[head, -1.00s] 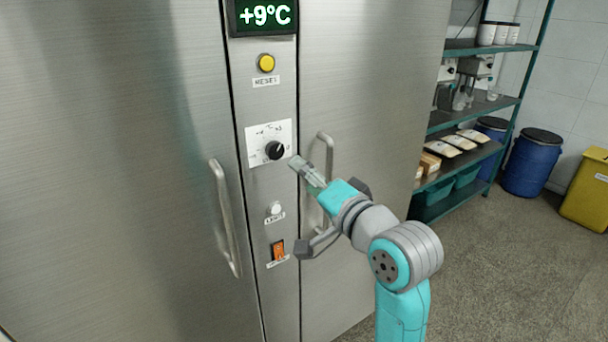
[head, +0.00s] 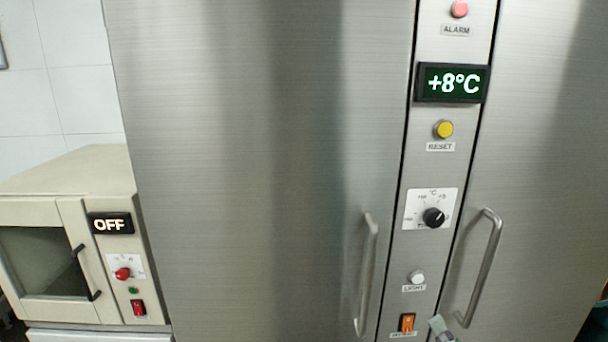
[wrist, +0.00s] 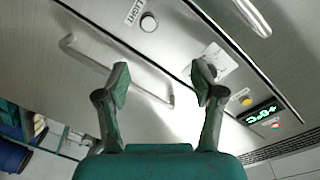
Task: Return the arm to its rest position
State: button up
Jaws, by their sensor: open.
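My gripper (wrist: 160,85) is open and empty in the wrist view, its two fingers apart in front of the steel cabinet (wrist: 150,50). In the head view only a small tip of my gripper (head: 441,326) shows at the bottom edge, near the orange switch (head: 407,322). The rest of my arm is out of the picture. The black temperature knob (head: 433,217) is on the cabinet's control strip, clear of the gripper in the head view. The display (head: 452,83) reads +8°C.
Two door handles (head: 368,275) (head: 484,268) stick out on either side of the control strip. A beige oven (head: 70,240) with an OFF display stands at the left. Blue drums (wrist: 12,150) and shelving (wrist: 75,140) show at the lower left of the wrist view.

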jog(key=s+a+f+n+g, duration=0.1)
jog(key=s+a+f+n, duration=0.1)
jog(key=s+f, duration=0.65)
jog(key=s+a+f+n+g, duration=0.1)
jog(key=s+a+f+n, duration=0.1)
jog(key=s+f, duration=0.65)
jog(key=s+a+f+n, duration=0.1)
jog(key=s+n, duration=0.2)
jog(key=s, duration=0.7)
jog(key=s+a+f+n, duration=0.1)
jog(key=s+n, duration=0.2)
jog(key=s, duration=0.7)
jog(key=shift+s+a+g, duration=0.25)
jog(key=shift+a+g, duration=0.05)
